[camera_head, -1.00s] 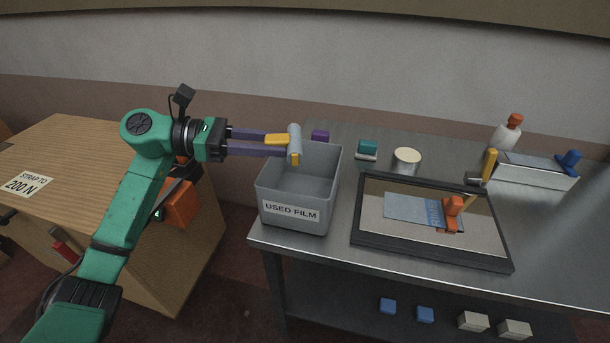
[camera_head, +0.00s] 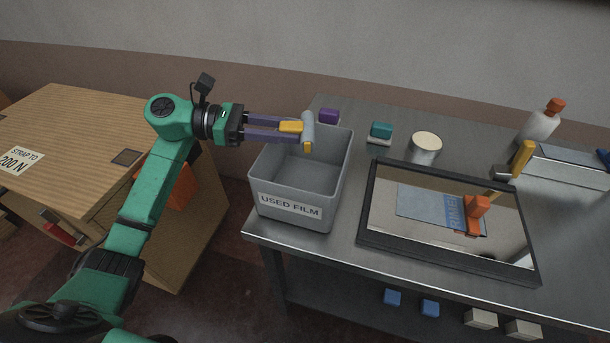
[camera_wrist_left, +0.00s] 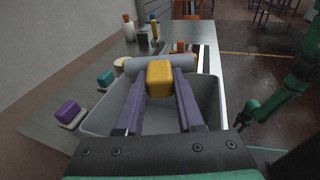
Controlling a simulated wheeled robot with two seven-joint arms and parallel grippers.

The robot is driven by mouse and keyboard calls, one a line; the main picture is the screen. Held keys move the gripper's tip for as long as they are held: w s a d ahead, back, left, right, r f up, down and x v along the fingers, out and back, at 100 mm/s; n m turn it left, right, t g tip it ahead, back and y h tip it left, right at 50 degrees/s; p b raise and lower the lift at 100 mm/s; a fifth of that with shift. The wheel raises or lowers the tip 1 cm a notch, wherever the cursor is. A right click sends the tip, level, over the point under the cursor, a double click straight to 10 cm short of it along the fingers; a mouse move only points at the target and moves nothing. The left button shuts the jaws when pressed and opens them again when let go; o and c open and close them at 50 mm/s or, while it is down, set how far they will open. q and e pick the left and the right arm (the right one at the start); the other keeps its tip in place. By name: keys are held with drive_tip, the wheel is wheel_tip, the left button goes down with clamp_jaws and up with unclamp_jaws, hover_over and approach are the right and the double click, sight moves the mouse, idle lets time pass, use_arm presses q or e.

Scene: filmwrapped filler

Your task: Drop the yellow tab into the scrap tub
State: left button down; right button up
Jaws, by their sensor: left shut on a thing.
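My left gripper (camera_head: 292,129) is shut on the yellow tab (camera_head: 289,127), which shows as a yellow block between the purple fingers in the left wrist view (camera_wrist_left: 159,78). A grey roll (camera_head: 307,128) sits crosswise at the fingertips, against the tab, with a small yellow bit below it. The gripper is above the scrap tub (camera_head: 265,184), a grey open box labelled "USED FILM", towards its far side. The visible inside of the tub looks empty. A green arm at the right of the left wrist view seems to be my right one; its gripper is unclear.
Right of the tub, a black-framed tray (camera_head: 447,263) holds a blue-grey sheet and an orange piece (camera_head: 477,211). Behind stand a purple block (camera_head: 329,116), a teal block (camera_head: 381,130) and a round can (camera_head: 425,147). A wooden cabinet (camera_head: 75,125) is at left.

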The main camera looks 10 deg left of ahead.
use_arm(q)
drive_tip(key=shift+c, duration=2.3)
unclamp_jaws()
drive_tip(key=shift+s+a, duration=0.1)
drive_tip(key=shift+a, duration=0.25)
drive_tip(key=b+v, duration=0.3)
drive_tip(key=v, duration=1.1)
drive_tip(key=shift+b, duration=0.4)
drive_tip(key=shift+d, duration=0.1)
